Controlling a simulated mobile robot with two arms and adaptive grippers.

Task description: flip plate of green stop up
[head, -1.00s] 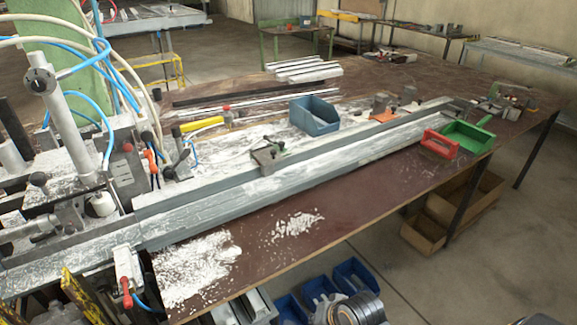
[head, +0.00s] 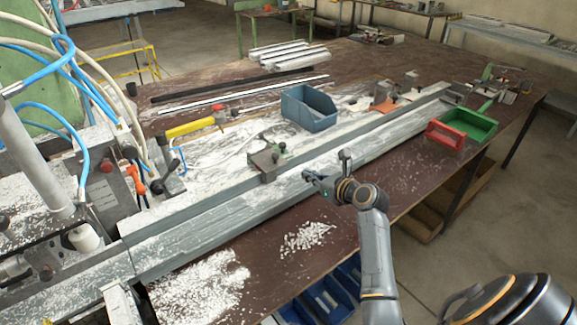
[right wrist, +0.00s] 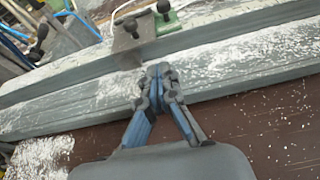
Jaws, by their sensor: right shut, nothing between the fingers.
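The green stop (head: 281,148) sits on the back rail of the long grey profile bed, near the middle of the head view. Its grey-brown plate (head: 264,166) reaches toward the front channel. In the right wrist view the green part (right wrist: 170,17) is at the top, with the plate (right wrist: 127,31) and dark knobs beside it. My right gripper (head: 309,179) is shut and empty, in front and to the right of the stop in the head view. Its closed fingertips (right wrist: 157,72) show in front of the plate in the right wrist view, apparently apart from it. My left gripper is out of view.
A blue bin (head: 310,110) stands behind the rail. An orange-brown stop (head: 384,105) is farther along it. White chips (head: 307,238) litter the brown tabletop, otherwise mostly clear in front.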

